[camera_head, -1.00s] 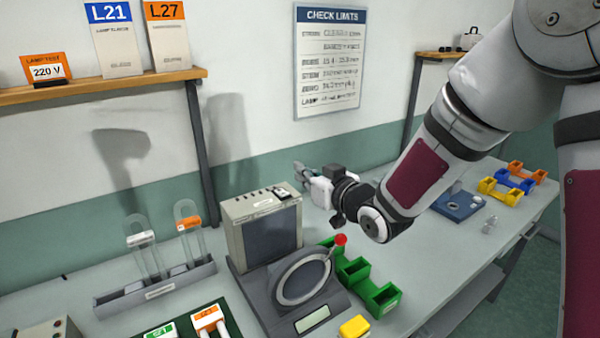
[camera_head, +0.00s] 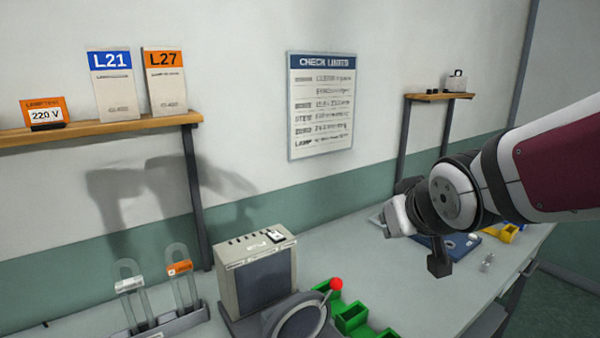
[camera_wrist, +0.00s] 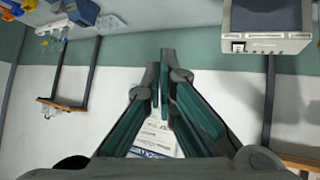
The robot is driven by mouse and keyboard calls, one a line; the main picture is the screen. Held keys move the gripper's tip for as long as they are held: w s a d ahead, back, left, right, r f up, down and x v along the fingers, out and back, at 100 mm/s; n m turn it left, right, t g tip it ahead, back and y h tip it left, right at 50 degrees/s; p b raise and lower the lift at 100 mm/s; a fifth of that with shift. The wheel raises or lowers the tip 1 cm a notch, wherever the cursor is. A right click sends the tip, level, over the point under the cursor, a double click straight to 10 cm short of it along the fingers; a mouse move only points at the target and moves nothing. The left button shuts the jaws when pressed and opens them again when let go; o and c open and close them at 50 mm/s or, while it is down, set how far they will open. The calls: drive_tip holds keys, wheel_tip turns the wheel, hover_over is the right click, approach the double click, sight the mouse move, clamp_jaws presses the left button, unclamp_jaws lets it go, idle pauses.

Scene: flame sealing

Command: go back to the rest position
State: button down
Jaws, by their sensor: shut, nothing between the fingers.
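My gripper (camera_wrist: 160,85) shows in the wrist view, its two dark green fingers closed together with nothing between them. In the head view my arm reaches in from the right edge, and the wrist hangs in the air above the bench's right part. The fingers are hidden or too unclear to make out there. The wrist view looks toward the wall, upside down, with the check limits poster (camera_wrist: 152,143) behind the fingers.
The grey tester (camera_head: 256,275) with a red-tipped lever (camera_head: 336,284) stands mid-bench. Green bins (camera_head: 352,317) are beside it. Glass U-shaped lamps (camera_head: 180,285) stand in a rack at left. A blue tray (camera_head: 463,245) and yellow bin (camera_head: 500,234) lie behind my wrist. Shelves (camera_head: 100,130) line the wall.

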drive_tip(key=s+d+m+g, duration=0.2)
drive_tip(key=s+d+g, duration=0.1)
drive_tip(key=s, duration=1.7)
drive_tip(key=shift+s+f+m+g, duration=0.15)
drive_tip(key=shift+s+m+g, duration=0.15)
drive_tip(key=shift+g, duration=0.5)
